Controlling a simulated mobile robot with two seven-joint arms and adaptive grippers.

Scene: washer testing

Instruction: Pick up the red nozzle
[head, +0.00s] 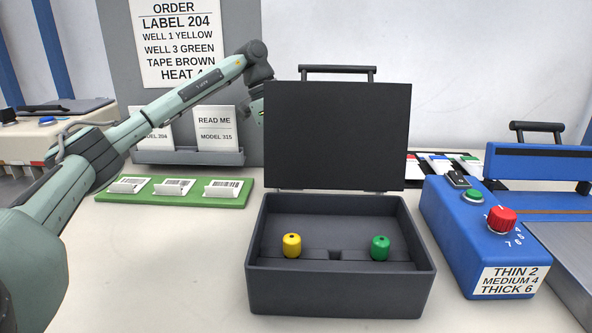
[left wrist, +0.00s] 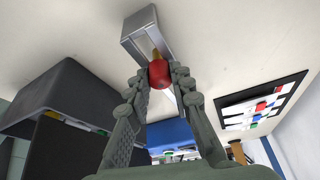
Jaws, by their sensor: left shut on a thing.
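The red nozzle (left wrist: 159,75), with a brass-coloured end, is between the fingertips of my left gripper (left wrist: 160,80) in the left wrist view. The gripper is shut on it. A grey metal block (left wrist: 143,24) shows just beyond the nozzle; I cannot tell whether they touch. In the head view my left arm reaches over to behind the raised black case lid (head: 336,135), which hides the fingertips and the nozzle. My right gripper is in neither view.
The open black case (head: 340,292) holds a yellow nozzle (head: 292,246) and a green nozzle (head: 380,248). A blue sealer (head: 455,240) with a red knob (head: 502,220) stands at right. A green board (head: 150,192) with labels lies left. The front left table is clear.

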